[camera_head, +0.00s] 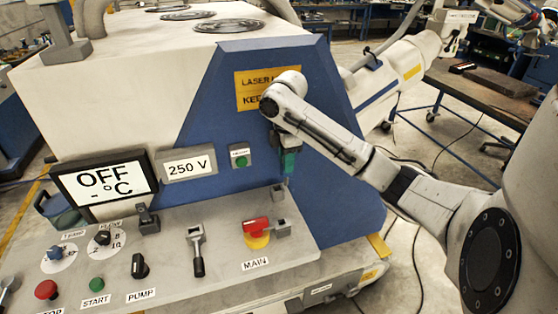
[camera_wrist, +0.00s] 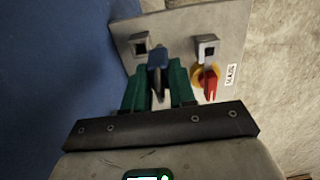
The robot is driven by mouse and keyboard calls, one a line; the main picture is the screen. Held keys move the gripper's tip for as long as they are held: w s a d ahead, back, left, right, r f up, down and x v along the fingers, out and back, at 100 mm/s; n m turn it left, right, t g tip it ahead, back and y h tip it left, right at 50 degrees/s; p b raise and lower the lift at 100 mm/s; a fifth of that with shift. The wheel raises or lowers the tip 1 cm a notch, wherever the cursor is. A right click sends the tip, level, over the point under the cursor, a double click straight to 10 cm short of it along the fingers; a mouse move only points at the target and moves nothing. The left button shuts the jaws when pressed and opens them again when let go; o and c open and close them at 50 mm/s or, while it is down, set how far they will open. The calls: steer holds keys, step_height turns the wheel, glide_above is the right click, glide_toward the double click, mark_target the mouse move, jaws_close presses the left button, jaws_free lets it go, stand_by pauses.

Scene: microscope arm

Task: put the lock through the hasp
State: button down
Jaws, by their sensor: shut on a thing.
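My gripper (camera_wrist: 157,82) has green fingers, shut on a small dark-blue lock (camera_wrist: 157,58) in the wrist view. The lock points toward the grey panel (camera_wrist: 178,22). Two square metal loops stand on the panel: one (camera_wrist: 140,44) just beyond the lock, slightly left, and another (camera_wrist: 207,46) beside the red switch (camera_wrist: 209,84). I cannot tell which is the hasp, or whether the lock touches a loop. In the head view my green fingers (camera_head: 289,162) reach down above the panel's right end, near a loop (camera_head: 278,193); the lock is too small to make out.
The red switch on its yellow disc (camera_head: 257,241) sits left of the loops, with a black-handled lever (camera_head: 197,243) further left. The blue cabinet face (camera_head: 210,140) rises close behind my fingers. A screen (camera_head: 103,180) and several knobs occupy the left.

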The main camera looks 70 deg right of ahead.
steer(key=s+a+r, duration=0.4)
steer(key=s, duration=0.4)
steer(key=w+a+f, duration=0.2)
steer(key=w+a, duration=0.3)
steer(key=a, duration=0.1)
steer(key=shift+w, duration=0.2)
steer(key=shift+r, duration=0.1)
steer(key=shift+f+b, duration=2.3)
steer(key=shift+f, duration=0.65)
steer(key=shift+f+b, duration=1.45)
steer(key=shift+f, duration=1)
steer(key=c, duration=0.8)
jaws_free()
steer(key=shift+c, duration=0.2)
steer(key=shift+r, duration=0.1)
